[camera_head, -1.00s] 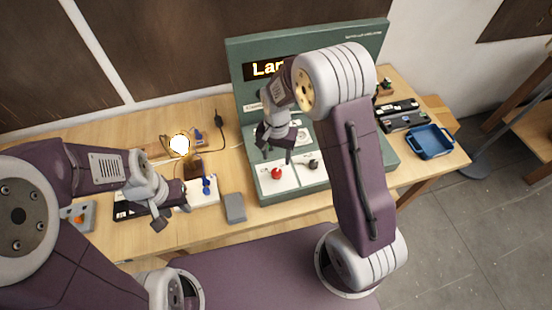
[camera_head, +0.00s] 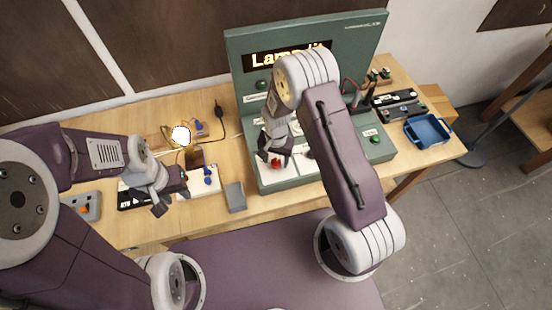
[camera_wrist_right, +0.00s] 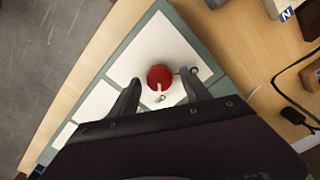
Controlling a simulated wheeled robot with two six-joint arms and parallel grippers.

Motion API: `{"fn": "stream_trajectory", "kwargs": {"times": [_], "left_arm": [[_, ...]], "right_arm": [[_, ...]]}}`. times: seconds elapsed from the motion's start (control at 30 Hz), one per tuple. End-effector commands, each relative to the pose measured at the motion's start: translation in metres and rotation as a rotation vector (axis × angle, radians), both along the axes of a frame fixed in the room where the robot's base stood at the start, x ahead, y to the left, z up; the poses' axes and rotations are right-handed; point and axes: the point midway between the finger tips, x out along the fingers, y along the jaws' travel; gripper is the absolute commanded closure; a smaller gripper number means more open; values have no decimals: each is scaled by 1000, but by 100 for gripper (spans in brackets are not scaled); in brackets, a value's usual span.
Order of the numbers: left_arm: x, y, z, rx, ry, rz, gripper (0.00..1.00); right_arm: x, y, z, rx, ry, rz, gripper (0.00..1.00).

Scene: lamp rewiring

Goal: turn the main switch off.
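The red knob (camera_head: 277,162) sits on a white plate of the green console (camera_head: 290,185), and I take it to be the main switch. In the right wrist view the red knob (camera_wrist_right: 160,77) shows a pale mark on its edge. My right gripper (camera_wrist_right: 157,88) is open, with one finger on either side of the knob; I cannot tell whether they touch it. In the head view my right gripper (camera_head: 274,158) is right over the knob and partly hides it. My left gripper (camera_head: 172,196) is over the white board; its finger gap is unclear. The lamp bulb (camera_head: 181,135) glows.
The console display (camera_head: 288,56) reads "Lamp lit", partly covered by my right arm. A grey block (camera_head: 235,197) lies left of the console. A blue tray (camera_head: 428,130) and black cases (camera_head: 400,105) stand at the right. A black plug (camera_head: 219,110) lies behind.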

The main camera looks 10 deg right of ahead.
Motion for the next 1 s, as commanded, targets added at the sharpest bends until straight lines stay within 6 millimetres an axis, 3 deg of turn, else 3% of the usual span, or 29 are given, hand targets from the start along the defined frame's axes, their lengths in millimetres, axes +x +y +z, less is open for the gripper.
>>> {"fn": "stream_trajectory", "kwargs": {"times": [0.03, 0.2, 0.57, 1.0], "left_arm": [[0, 0, 0, 0, 0, 0, 64], [0, 0, 0, 0, 0, 0, 64], [0, 0, -3, 0, 0, 0, 64], [0, 0, -13, 0, 0, 0, 64]], "right_arm": [[0, 0, 0, 0, 0, 0, 56], [0, 0, 0, 0, 0, 0, 100], [0, 0, 0, 0, 1, 59, 100], [0, 1, 0, 0, 0, 418, 100]]}}
